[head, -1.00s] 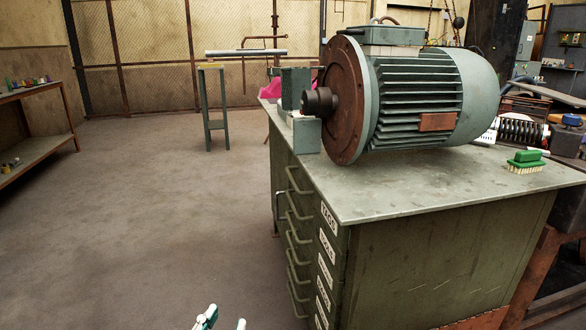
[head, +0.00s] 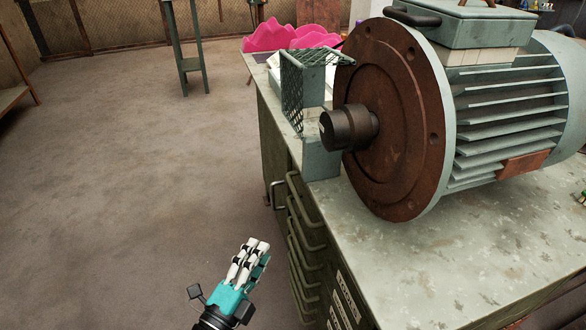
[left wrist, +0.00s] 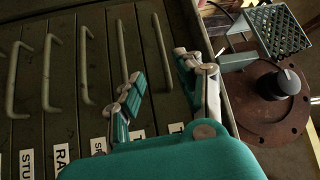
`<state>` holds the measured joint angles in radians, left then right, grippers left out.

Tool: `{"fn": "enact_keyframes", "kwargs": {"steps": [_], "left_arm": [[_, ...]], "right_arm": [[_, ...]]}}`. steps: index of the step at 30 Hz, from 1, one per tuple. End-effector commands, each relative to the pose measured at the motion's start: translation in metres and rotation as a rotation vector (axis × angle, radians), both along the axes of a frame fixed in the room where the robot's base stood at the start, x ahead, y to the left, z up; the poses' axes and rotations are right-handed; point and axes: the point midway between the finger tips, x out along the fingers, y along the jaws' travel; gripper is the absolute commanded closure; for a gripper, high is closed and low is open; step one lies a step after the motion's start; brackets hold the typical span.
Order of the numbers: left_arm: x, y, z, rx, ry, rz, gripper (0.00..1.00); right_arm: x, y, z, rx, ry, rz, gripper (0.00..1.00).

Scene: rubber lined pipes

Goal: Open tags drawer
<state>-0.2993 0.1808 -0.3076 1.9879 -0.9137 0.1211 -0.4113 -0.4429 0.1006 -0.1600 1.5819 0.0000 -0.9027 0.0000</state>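The green drawer cabinet (head: 271,150) has a column of drawers with bar handles (head: 306,200); the drawers look shut. White labels (head: 347,300) show partly and the tags label cannot be read for certain. In the left wrist view the labels are cut off or covered, and the topmost handle (left wrist: 160,48) lies in the picture between my fingers. My left gripper (head: 251,253) is to the left of the drawer fronts. Its two fingers (left wrist: 160,75) are apart with nothing held. Whether they touch a handle cannot be told. My right gripper is out of view.
A large motor with a rusty flange (head: 395,120) stands on the cabinet top (head: 430,260). Floor (head: 130,190) left of the cabinet is clear. A narrow stand (head: 188,65) is farther back.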

Motion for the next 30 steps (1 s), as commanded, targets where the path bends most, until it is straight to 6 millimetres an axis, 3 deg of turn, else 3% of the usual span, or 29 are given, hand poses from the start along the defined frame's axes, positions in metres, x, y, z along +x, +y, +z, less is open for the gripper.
{"fn": "enact_keyframes", "kwargs": {"steps": [8,24,30], "left_arm": [[0.021,-0.012,0.004,0.022,-0.010,-0.005,0.64],[0.123,-0.062,0.019,0.020,-0.009,-0.003,0.64],[0.146,-0.074,0.021,0.019,-0.006,-0.003,0.64]], "right_arm": [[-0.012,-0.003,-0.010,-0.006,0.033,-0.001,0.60],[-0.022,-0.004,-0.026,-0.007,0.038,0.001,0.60],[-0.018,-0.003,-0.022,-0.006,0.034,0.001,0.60]]}}
